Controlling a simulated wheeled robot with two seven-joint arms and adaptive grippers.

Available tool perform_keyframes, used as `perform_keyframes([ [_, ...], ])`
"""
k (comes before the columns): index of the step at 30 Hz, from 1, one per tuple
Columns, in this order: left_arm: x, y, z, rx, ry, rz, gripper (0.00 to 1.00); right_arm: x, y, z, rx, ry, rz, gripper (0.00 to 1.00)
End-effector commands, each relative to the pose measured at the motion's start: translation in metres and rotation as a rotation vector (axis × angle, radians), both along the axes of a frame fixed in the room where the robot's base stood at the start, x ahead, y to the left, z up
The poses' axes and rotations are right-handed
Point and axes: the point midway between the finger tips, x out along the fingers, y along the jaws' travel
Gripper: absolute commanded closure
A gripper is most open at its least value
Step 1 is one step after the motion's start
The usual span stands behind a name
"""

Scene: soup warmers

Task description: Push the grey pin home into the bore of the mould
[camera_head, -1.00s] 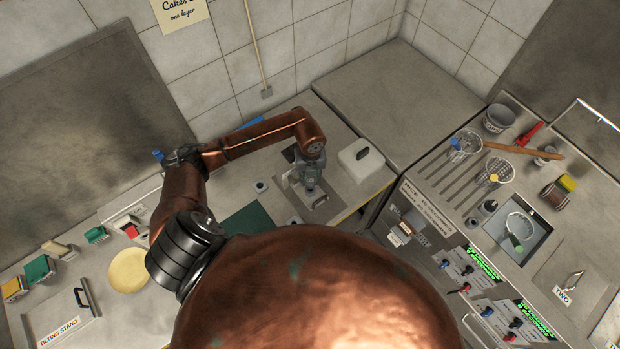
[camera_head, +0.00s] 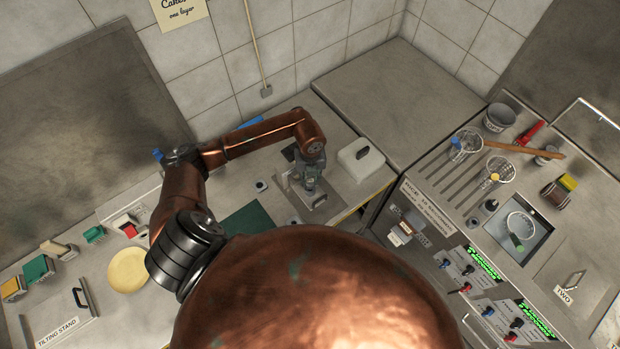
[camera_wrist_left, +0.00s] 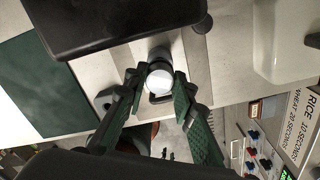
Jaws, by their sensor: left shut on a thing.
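My left gripper (camera_head: 312,190) points down over a grey metal plate (camera_head: 325,207) on the counter. In the left wrist view, the left gripper (camera_wrist_left: 157,90) is shut on the grey pin (camera_wrist_left: 159,80), whose pale round end shows between the green-padded fingers. A grey metal piece (camera_wrist_left: 196,62) lies below and beside it, perhaps part of the mould. The bore is hidden, so I cannot tell how deep the pin sits. My right gripper is not in view.
A white box with a black handle (camera_head: 361,155) stands right of the gripper. A green mat (camera_head: 250,218) lies to its left. The control panel and strainers (camera_head: 497,169) are farther right. A tiled wall rises behind.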

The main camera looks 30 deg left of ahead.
Motion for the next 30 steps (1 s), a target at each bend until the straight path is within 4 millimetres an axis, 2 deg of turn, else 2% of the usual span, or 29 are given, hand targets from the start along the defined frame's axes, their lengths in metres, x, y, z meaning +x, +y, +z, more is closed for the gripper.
perform_keyframes([
  [30,0.0,0.0,-0.025,0.001,-0.001,0.0,1.0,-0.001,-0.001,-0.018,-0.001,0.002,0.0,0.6],
])
